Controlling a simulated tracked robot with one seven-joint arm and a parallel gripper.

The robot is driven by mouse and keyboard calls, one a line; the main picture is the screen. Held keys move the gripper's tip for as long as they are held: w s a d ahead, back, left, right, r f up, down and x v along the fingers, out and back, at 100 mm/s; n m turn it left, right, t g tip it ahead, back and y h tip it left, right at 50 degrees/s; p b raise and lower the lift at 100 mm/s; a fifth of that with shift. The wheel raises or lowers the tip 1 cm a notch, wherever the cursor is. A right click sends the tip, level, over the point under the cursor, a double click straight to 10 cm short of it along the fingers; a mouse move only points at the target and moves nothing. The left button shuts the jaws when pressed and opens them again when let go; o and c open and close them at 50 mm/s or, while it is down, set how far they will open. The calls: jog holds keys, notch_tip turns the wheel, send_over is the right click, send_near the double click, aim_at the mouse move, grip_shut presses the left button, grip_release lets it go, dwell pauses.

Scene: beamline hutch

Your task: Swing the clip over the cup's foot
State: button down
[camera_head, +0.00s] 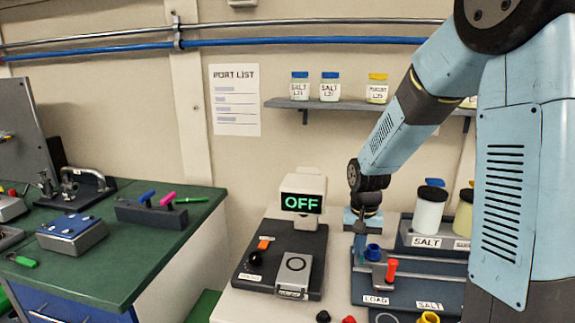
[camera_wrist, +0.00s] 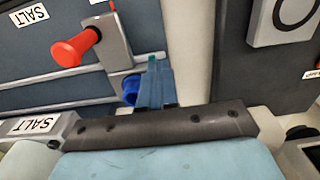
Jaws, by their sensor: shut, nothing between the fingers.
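A grey block with a red knob (camera_head: 391,268), which looks like the clip, sits on the dark station marked LOAD at the right of the bench. In the wrist view the red knob (camera_wrist: 72,50) sticks out left of the grey block (camera_wrist: 113,42). A small blue cup (camera_head: 373,252) stands close to the block; it also shows in the wrist view (camera_wrist: 130,90), partly hidden. Its foot cannot be made out. My gripper (camera_head: 360,258) points down just left of the blue cup. In the wrist view its fingers (camera_wrist: 154,72) are together and empty, close beside the cup; contact cannot be told.
Left on the bench is a dark plate (camera_head: 262,285) with a grey block and an OFF display (camera_head: 303,203). Jars, one labelled SALT (camera_head: 428,212), stand behind the station. Small red, black and yellow pieces lie in front. A green-topped bench (camera_head: 110,255) is further left.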

jog(key=shift+w+a, duration=0.3)
jog(key=shift+a, duration=0.25)
jog(key=shift+w+a, duration=0.1)
jog(key=shift+w+a, duration=0.4)
jog(key=shift+w, duration=0.1)
dwell(0.4)
jog(key=shift+w+a, duration=0.3)
jog(key=shift+w, duration=0.2)
jog(key=shift+w, duration=0.15)
jog(key=shift+w+a, duration=0.2)
jog(key=shift+w, duration=0.3)
